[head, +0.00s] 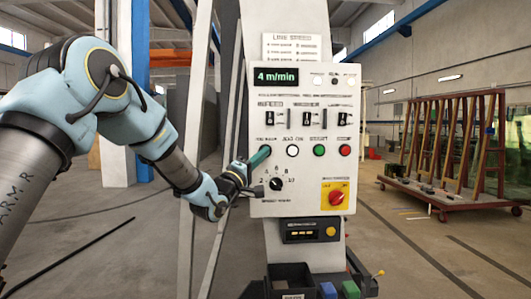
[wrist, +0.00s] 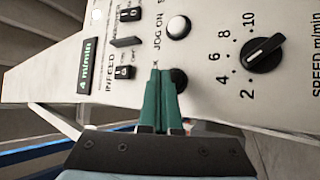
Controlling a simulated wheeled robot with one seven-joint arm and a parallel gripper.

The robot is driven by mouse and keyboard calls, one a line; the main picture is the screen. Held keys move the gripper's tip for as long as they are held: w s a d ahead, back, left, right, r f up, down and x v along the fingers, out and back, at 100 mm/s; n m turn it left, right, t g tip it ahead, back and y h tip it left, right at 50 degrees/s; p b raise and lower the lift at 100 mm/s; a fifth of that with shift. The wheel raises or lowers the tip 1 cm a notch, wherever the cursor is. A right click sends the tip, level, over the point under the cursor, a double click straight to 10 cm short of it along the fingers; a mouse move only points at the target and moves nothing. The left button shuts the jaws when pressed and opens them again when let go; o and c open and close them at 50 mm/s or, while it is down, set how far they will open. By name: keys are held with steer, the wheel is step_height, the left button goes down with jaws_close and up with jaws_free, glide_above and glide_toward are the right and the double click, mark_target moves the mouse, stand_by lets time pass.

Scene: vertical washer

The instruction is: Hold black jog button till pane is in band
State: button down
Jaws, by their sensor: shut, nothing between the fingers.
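The black button (wrist: 180,78) shows in the wrist view beside and partly behind my green fingertips. My gripper (wrist: 162,72) is shut and empty, its tips at the panel face; I cannot tell whether they press the button. In the head view my gripper (head: 263,153) reaches the left end of the button row and hides the black button. The white control panel (head: 305,95) stands upright, with a display (head: 275,76) reading 4 m/min. I cannot make out a pane in the machine or a marked band.
Right of my fingers are a white button (head: 292,151), a green one (head: 319,150) and a red one (head: 345,150). A speed dial (head: 276,184) and a red-on-yellow switch (head: 336,197) sit below. A wheeled rack (head: 450,150) stands far right.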

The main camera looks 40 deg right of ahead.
steer(key=shift+w+d, duration=0.1)
steer(key=shift+d, duration=0.05)
stand_by(0.7)
steer(key=shift+w+d, duration=0.15)
steer(key=shift+w, duration=0.05)
